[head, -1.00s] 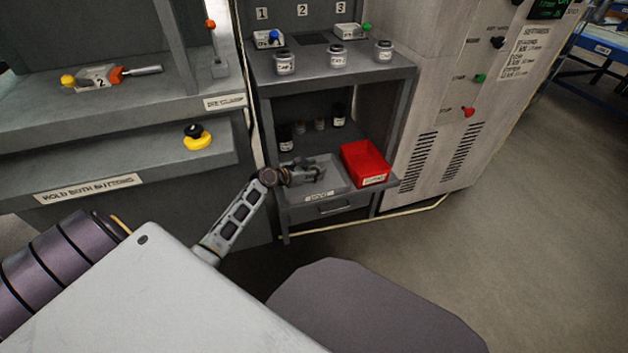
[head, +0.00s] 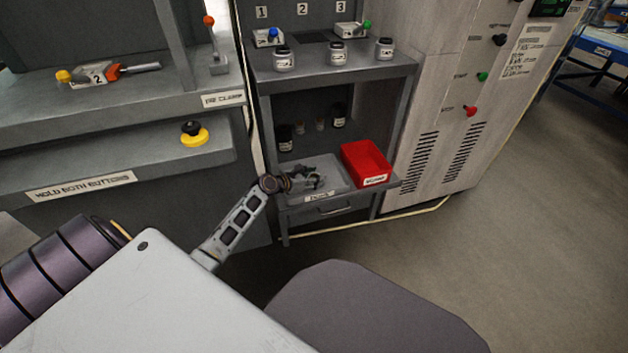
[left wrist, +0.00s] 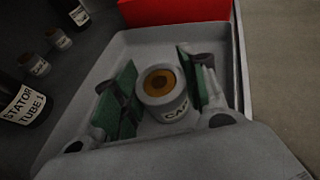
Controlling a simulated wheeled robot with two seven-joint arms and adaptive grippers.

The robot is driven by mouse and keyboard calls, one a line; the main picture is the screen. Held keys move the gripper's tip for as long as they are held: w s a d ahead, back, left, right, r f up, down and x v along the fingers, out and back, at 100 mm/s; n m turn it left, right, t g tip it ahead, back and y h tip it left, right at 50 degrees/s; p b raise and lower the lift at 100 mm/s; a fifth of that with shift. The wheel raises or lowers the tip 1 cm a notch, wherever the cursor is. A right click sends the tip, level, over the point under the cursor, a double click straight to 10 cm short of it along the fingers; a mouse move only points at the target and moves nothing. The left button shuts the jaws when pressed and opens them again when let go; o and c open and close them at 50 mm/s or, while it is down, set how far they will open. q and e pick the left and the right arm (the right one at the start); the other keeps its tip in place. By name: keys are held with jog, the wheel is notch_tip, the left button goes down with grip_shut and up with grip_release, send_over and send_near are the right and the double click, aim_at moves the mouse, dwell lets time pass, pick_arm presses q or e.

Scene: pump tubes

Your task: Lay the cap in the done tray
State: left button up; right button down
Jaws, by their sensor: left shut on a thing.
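My left gripper (head: 318,180) is over the grey done tray (head: 340,178) on the lower shelf of the stand. In the left wrist view the gripper (left wrist: 160,88) is shut on a cap (left wrist: 165,108), with a green pad on either side of it. The cap is a short pale cylinder with a "CAP" label and an orange-brown opening facing up. It is within the outline of the tray (left wrist: 90,75); whether it touches the tray floor I cannot tell. In the head view the gripper hides most of the cap. My right gripper is not in view.
A red bin (head: 366,164) stands right beside the tray. Behind are dark stator tubes (head: 285,138) and small caps (left wrist: 58,38). Several labelled jars (head: 337,52) stand on the shelf above. A grey cabinet (head: 450,110) rises to the right.

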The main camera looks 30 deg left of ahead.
pick_arm(q)
jog(key=shift+f, duration=0.1)
dwell(0.4)
jog(key=o, duration=1.2)
jog(key=shift+s+a+r+p, duration=0.2)
jog(key=shift+s+r+p, duration=0.2)
jog(key=shift+s, duration=0.2)
jog(key=p+v, duration=0.3)
jog(key=v, duration=0.5)
jog(key=shift+s, duration=0.25)
jog(key=shift+p+v, duration=0.5)
jog(key=shift+v, duration=0.55)
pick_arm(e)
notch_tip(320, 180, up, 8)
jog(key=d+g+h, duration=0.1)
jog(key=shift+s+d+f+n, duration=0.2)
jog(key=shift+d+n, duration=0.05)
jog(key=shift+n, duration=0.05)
